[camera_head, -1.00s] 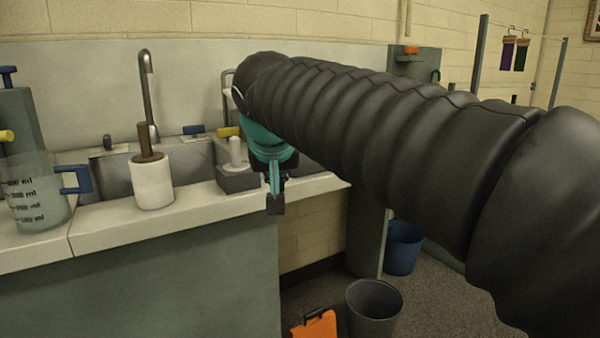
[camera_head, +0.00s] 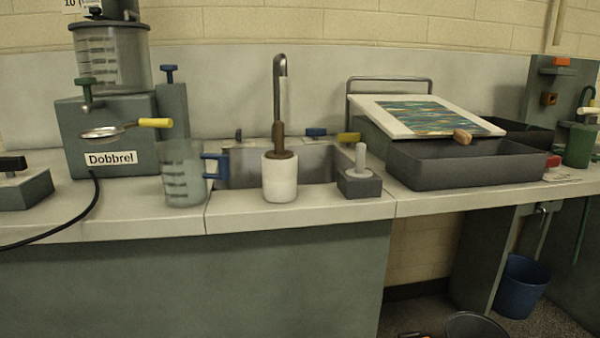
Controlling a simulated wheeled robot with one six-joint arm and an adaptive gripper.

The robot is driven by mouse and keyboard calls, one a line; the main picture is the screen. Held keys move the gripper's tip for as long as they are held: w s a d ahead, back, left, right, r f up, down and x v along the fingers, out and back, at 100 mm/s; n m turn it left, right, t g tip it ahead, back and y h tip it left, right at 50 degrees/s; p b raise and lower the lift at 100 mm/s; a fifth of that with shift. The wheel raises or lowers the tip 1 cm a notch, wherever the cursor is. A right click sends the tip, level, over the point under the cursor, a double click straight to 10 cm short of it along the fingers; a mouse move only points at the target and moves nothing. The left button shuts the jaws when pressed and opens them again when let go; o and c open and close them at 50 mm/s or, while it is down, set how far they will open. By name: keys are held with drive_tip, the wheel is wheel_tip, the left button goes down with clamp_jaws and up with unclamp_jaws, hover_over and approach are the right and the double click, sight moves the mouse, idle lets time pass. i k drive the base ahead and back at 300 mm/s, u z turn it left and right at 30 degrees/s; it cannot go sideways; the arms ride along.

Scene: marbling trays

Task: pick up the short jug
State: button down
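A clear measuring jug (camera_head: 184,180) with dark marks and a blue handle (camera_head: 214,166) stands upright on the counter, left of the sink. Its handle points right, and it looks like the short jug. A larger clear marked vessel (camera_head: 112,62) sits higher up on the grey machine at the left. My gripper and arm are not in view, so I cannot tell whether the gripper is open or shut.
A white pot (camera_head: 280,182) holding a brown-handled tool stands right of the jug, before the sink (camera_head: 240,165). A dark tray (camera_head: 465,170) lies right. The counter front (camera_head: 150,222) is clear.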

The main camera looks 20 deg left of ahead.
sight(182, 161)
drive_tip(key=u, duration=2.05)
